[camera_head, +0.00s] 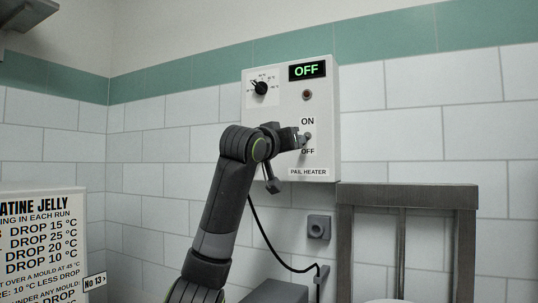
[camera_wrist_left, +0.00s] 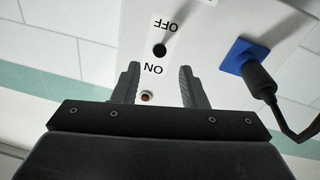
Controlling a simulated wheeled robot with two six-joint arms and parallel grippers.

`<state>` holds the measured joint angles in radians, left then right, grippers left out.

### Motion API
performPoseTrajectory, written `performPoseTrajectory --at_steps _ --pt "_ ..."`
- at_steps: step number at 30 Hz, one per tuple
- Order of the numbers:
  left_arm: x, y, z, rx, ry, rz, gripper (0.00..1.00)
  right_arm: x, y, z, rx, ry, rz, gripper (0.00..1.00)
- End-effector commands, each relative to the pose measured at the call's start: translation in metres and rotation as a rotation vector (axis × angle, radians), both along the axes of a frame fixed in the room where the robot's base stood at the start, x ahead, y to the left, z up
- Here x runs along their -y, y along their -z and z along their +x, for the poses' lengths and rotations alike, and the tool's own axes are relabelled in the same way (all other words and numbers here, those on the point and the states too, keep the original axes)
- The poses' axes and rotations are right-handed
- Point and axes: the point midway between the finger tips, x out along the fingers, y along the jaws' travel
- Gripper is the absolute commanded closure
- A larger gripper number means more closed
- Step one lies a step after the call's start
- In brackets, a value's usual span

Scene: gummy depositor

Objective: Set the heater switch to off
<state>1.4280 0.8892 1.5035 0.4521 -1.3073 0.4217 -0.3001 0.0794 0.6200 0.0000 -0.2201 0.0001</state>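The pail heater (camera_head: 286,104) is a white box on the tiled wall, with a display (camera_head: 307,70) that reads OFF. Its switch (camera_head: 308,136) sits between the ON label above and the OFF label below, partly hidden by my left gripper (camera_head: 301,139). In the left wrist view the panel appears upside down, and the switch's round black base (camera_wrist_left: 159,50) shows between the labels. I cannot tell clearly which way the lever tilts. My left gripper (camera_wrist_left: 158,68) is open there, its two fingers apart with nothing held, near the ON label. My right gripper is not in view.
A dial (camera_head: 260,88) and a dark red lamp (camera_head: 307,95) are on the panel. A blue socket with a black plug (camera_wrist_left: 259,80) and cable is beside the switch in the wrist view. A grey frame (camera_head: 405,195) stands at right, a lettered sign (camera_head: 40,245) at left.

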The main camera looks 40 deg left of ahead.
Motion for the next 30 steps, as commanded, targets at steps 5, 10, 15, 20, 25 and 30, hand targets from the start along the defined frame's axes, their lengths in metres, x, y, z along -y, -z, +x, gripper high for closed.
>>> performPoseTrajectory --at_steps 5,10,15,20,25,30 --pt "0.007 0.009 -0.046 0.005 -0.001 0.004 0.61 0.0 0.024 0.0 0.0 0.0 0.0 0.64" --pt "0.014 0.012 -0.081 0.004 -0.001 0.003 0.61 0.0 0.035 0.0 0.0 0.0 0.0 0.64" --pt "0.017 0.012 -0.102 0.001 0.0 0.0 0.61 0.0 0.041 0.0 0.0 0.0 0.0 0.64" --pt "0.019 0.013 -0.108 -0.001 0.001 0.0 0.61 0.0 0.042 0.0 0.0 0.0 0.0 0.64" --pt "0.019 0.012 -0.109 -0.001 0.001 -0.001 0.61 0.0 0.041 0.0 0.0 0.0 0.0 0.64" --pt "0.019 0.012 -0.108 -0.001 0.001 0.0 0.61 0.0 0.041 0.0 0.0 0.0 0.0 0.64"
